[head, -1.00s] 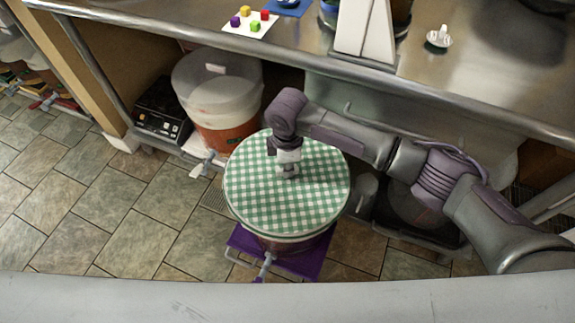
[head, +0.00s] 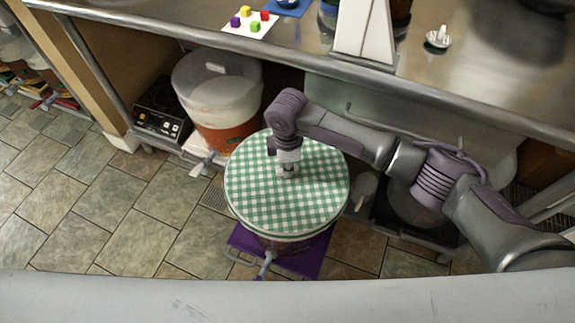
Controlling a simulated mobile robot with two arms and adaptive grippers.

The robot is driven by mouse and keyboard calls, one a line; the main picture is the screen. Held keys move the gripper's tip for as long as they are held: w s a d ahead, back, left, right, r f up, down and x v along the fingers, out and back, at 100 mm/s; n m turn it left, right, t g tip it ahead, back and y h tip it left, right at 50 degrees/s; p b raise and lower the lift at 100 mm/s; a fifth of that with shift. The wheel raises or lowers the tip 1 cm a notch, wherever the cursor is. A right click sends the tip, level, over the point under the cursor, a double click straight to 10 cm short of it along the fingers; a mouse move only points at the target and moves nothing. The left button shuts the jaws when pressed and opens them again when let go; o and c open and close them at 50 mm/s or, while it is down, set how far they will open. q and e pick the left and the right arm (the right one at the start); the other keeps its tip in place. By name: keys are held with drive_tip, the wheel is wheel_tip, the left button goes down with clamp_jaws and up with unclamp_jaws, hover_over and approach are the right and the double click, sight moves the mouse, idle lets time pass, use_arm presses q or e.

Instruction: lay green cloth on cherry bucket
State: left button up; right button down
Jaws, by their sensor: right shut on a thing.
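The green and white checked cloth (head: 262,201) lies flat as a round cover over the top of a bucket (head: 290,243). The bucket stands on a purple stand, and its spout points to the front. Most of the bucket is hidden under the cloth, so I cannot read its contents. My right gripper (head: 287,172) points down at the middle of the cloth and is shut on it; the fingertips are small and partly hidden by my wrist. My left gripper is not in view.
A bucket with orange-red contents and a translucent upper part (head: 222,95) stands behind left, under the steel counter (head: 470,75). A black appliance (head: 161,112) is left of it. The purple stand (head: 308,262) rests on the tiled floor, which is clear at left.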

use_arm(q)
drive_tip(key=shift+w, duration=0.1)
use_arm(e)
drive_tip(key=c, duration=0.6)
unclamp_jaws()
drive_tip(key=shift+r+p, duration=0.5)
drive_tip(key=shift+p, duration=0.1)
drive_tip(key=shift+r, duration=0.25)
drive_tip(key=shift+r+p, duration=0.45)
drive_tip(key=shift+p, duration=0.35)
drive_tip(key=shift+r+p, duration=1.3)
drive_tip(key=shift+p, duration=0.2)
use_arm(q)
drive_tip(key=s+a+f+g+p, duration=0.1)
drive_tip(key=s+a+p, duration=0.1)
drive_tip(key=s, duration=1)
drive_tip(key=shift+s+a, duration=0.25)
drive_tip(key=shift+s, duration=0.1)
use_arm(e)
drive_tip(key=shift+r, duration=1.05)
